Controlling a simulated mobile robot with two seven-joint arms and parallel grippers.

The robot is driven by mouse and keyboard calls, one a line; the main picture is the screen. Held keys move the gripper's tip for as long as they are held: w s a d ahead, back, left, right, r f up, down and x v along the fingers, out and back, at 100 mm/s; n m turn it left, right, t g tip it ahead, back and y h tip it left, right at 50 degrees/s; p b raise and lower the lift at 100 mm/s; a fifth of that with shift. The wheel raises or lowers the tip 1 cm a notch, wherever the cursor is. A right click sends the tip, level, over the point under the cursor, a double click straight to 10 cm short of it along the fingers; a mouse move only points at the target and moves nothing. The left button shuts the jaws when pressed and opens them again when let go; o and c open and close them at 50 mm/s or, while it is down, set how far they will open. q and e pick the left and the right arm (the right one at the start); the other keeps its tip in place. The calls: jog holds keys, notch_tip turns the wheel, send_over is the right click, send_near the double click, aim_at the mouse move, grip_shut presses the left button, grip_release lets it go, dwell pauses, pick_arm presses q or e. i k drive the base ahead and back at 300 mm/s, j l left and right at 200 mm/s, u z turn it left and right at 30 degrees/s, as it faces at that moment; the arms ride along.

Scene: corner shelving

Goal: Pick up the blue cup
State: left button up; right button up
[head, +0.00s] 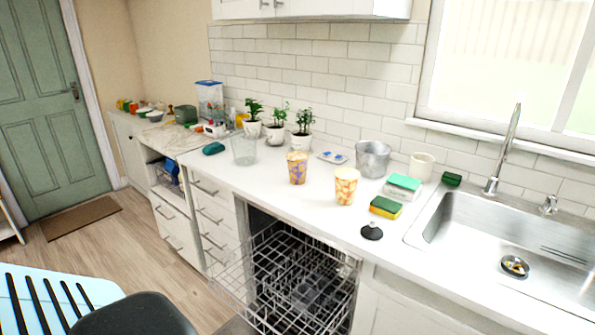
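A cup with a blue-purple and orange pattern (297,168) stands upright on the white counter, left of the middle. It is the only patterned cup with blue in it. A second cup (346,186), patterned in orange, yellow and white, stands upright to its right and nearer the front edge. A clear glass container (243,150) stands to the left of the blue-patterned cup. Neither of my grippers is in view.
The white counter (270,180) has free room around the cups. A metal pot (373,158), sponges (386,207) and a black stopper (372,231) lie to the right, before the sink (475,222). An open dishwasher rack (300,285) lies below. Potted plants (275,132) stand behind.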

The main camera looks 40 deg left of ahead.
aim_at(298, 162)
jog(key=u, duration=1.25)
jog(key=i+l+z, duration=0.4)
jog(key=i, duration=0.05)
